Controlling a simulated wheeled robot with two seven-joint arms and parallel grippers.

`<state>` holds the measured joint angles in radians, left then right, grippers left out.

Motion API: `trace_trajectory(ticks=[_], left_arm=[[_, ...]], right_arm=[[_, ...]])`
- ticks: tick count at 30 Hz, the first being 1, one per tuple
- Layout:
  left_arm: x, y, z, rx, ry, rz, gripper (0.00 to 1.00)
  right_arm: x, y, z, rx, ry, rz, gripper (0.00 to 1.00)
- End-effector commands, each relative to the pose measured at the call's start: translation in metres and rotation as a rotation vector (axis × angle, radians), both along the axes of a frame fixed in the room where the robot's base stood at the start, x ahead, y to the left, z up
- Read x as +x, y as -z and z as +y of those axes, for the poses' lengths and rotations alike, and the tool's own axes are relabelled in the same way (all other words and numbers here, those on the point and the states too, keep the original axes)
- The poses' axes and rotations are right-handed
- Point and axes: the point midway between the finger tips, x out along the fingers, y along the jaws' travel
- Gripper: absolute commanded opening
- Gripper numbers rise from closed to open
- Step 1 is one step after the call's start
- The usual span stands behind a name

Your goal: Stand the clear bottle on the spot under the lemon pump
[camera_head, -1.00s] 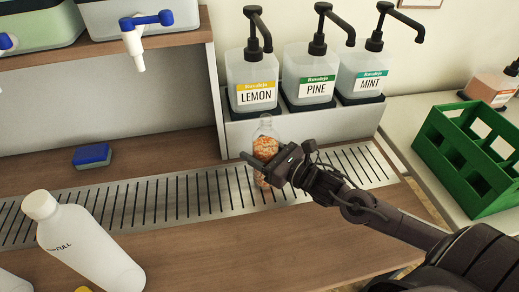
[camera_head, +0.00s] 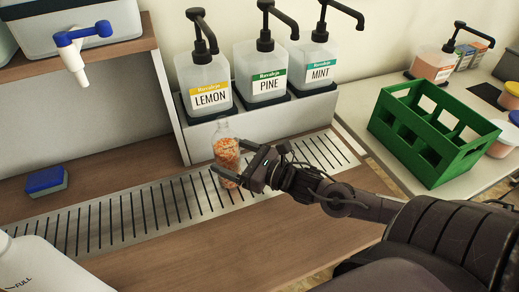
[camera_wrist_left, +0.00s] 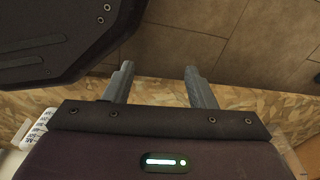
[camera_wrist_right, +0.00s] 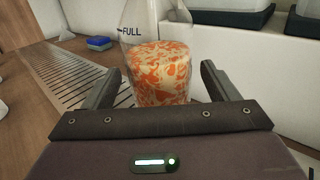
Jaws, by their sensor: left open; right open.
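The clear bottle (camera_head: 226,150), with an orange and white mottled pattern on its lower part, stands upright on the slotted metal drain strip (camera_head: 85,229), in front of and slightly right of the lemon pump (camera_head: 205,84). My right gripper (camera_head: 233,165) is open with its fingers at the bottle's sides. In the right wrist view the bottle (camera_wrist_right: 160,65) shows between the two fingers, with a "FULL" mark above the pattern. Whether the fingers touch it I cannot tell. My left gripper (camera_wrist_left: 160,85) is open and empty above a floor, outside the head view.
The pine pump (camera_head: 264,78) and mint pump (camera_head: 316,70) stand right of the lemon one. A blue and grey sponge (camera_head: 46,181) lies left. A white bottle (camera_head: 35,268) is at the lower left. A green crate (camera_head: 430,135) stands on the right-hand table. A blue tap (camera_head: 85,35) hangs upper left.

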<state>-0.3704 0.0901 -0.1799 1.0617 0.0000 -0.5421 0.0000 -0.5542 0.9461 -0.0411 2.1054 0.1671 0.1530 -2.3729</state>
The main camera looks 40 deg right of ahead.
Motion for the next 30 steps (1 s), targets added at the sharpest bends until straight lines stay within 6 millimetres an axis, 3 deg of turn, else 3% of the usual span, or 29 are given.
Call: trace_trajectory(ticks=[15, 21, 30], left_arm=[[-0.027, 0.006, 0.006, 0.003, 0.004, 0.011, 0.51], [-0.035, 0.009, 0.007, 0.004, 0.005, 0.017, 0.51], [-0.028, 0.009, 0.002, -0.004, 0.004, 0.005, 0.51]], right_arm=[[-0.063, 0.000, -0.030, 0.001, 0.002, 0.005, 0.81], [-0.074, 0.000, -0.036, 0.000, 0.001, 0.001, 0.81], [-0.076, 0.000, -0.037, 0.000, 0.001, -0.001, 0.81]])
